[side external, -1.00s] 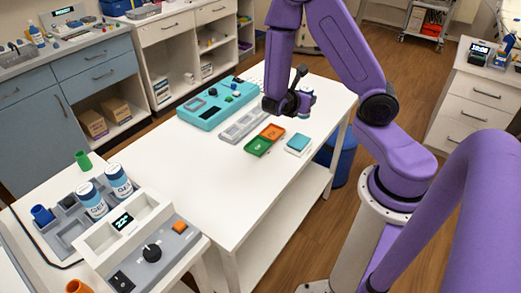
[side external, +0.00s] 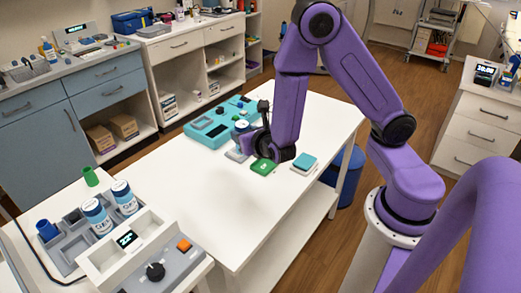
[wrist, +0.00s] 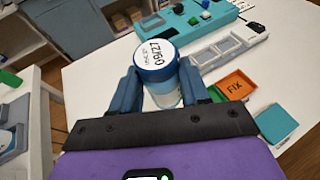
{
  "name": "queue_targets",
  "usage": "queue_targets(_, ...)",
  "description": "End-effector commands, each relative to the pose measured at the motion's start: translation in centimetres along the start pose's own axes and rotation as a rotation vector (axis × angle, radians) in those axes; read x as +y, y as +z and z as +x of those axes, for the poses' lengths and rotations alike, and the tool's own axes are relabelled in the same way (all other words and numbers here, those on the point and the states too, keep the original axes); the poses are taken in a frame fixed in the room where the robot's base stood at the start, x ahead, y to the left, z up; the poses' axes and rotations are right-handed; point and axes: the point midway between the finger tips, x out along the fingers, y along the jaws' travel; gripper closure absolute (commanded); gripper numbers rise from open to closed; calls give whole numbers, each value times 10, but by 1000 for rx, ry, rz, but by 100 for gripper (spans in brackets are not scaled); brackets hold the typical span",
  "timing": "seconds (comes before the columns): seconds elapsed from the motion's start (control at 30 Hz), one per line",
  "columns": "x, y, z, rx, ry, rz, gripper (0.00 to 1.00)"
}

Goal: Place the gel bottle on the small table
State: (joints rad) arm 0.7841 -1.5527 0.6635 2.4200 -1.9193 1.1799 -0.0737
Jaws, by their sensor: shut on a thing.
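My gripper (wrist: 160,76) is shut on a bottle (wrist: 157,62) with a white, blue-rimmed lid, its fingers on either side of it. The lid's lettering is hard to read, and the lid faces the wrist camera. In the side view my gripper (side external: 246,142) is low over the far half of a white table (side external: 205,185) with a lower shelf. The held bottle (side external: 242,126) is partly hidden there, and I cannot tell whether it touches the table. Two blue-and-white bottles labelled GEL (side external: 97,216) stand in a grey rack (side external: 68,262) at lower left.
A teal device (side external: 210,130) lies at the table's far left edge. A green tray (side external: 264,167) and a teal-topped box (side external: 304,162) are close to my gripper. An orange FIX tray (wrist: 236,85) is right of the bottle in the wrist view. The table's near half is clear.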

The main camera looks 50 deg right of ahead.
Motion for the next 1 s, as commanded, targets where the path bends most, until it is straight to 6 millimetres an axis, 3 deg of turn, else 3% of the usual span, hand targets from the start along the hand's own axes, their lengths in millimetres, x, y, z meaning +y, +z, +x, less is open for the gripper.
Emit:
queue_targets(0.3, 4, -11, 36, -2, 163, -72, 88)
queue_targets(0.63, 7, -25, 48, 20, 252, -89, 88)
queue_targets(1.0, 8, -60, 62, 20, 254, -89, 88)
